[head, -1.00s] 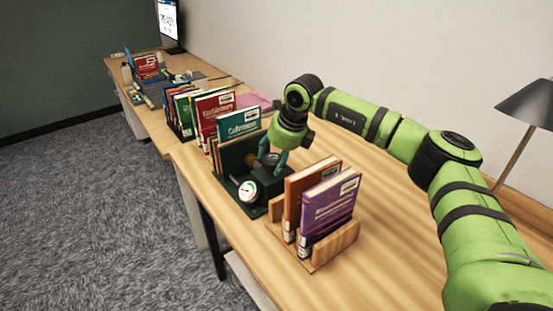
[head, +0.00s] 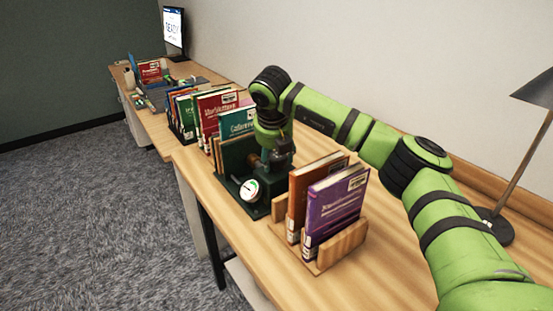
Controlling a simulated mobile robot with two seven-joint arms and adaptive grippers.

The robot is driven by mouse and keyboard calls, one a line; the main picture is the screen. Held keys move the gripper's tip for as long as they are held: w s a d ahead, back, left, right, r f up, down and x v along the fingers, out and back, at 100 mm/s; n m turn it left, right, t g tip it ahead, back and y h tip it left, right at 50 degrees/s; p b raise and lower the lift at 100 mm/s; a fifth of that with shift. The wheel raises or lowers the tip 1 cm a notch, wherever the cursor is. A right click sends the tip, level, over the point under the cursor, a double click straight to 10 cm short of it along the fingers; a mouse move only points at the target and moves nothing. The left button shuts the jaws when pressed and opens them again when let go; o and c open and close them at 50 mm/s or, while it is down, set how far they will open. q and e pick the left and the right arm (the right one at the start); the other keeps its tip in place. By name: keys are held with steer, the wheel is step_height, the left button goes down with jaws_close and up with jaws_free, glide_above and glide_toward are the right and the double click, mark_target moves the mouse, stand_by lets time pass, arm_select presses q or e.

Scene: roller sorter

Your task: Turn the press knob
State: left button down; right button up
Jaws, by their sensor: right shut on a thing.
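The dark green press (head: 270,206) stands on the wooden desk, with a round white dial gauge (head: 249,190) on its front. Its brownish knob (head: 254,161) shows beside my right gripper (head: 268,157), partly covered by it. My right gripper points down over the press and is shut on the knob; the fingers are small and dark here, so the exact contact is hard to see. My left gripper is not in view.
A wooden holder (head: 343,243) with an orange-brown book (head: 316,181) and a purple book (head: 334,208) stands close in front of the press. More upright books (head: 215,106) stand behind. A lamp (head: 540,92) is at the right.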

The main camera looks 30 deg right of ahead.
steer(key=shift+w+d+r+m+h, duration=0.1)
steer(key=shift+w+r+m+h, duration=0.1)
steer(key=shift+m, duration=0.4)
steer(key=shift+w+r+m+h, duration=0.1)
steer(key=shift+r+m+h, duration=0.1)
steer(key=shift+m, duration=0.4)
steer(key=o, duration=1.1)
steer(key=shift+d, duration=0.1)
steer(key=shift+o, duration=0.2)
steer(key=shift+f, duration=0.2)
steer(key=shift+s, duration=0.1)
